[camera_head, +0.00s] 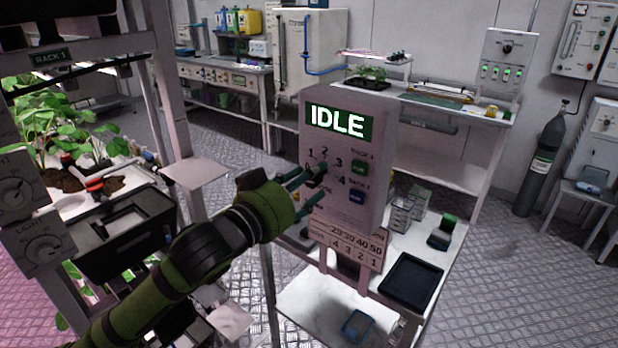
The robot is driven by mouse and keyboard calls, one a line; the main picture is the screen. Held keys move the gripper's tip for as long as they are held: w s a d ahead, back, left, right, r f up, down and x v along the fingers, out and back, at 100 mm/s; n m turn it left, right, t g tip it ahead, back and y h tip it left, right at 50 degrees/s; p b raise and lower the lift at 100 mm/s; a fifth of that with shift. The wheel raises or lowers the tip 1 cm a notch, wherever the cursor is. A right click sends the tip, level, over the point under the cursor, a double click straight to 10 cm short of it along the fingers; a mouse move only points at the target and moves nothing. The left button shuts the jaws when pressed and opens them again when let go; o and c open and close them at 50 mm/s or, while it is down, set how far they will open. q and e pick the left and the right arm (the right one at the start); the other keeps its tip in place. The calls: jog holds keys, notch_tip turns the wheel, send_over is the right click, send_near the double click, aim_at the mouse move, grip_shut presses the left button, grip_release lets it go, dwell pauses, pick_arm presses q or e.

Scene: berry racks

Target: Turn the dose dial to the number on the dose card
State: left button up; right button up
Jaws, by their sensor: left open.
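The dose dial (316,171) is on the front of a grey box (376,113) whose screen reads IDLE. The numbers 1, 2, 3 and 4 show around it. My left gripper (312,184) is open, with its dark green fingers at the dial. I cannot tell whether they touch it. The fingers hide most of the dial and its pointer. My right gripper is out of view.
A green button (358,166) and a blue button (357,197) sit right of the dial. A black tray (411,282) lies on the bench below the box. The plant rack (97,215) stands close on the left.

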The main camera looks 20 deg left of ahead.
pick_arm(q)
jog(key=shift+w+d, duration=0.1)
jog(key=shift+w, duration=0.2)
grip_shut()
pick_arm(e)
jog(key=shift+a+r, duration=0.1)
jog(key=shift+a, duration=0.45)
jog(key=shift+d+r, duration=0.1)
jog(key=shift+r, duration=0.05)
pick_arm(q)
jog(key=m+p, duration=0.8)
jog(key=m, duration=1.1)
jog(key=shift+r+m+p, duration=0.1)
jog(key=shift+m+p, duration=0.2)
jog(key=shift+p, duration=0.1)
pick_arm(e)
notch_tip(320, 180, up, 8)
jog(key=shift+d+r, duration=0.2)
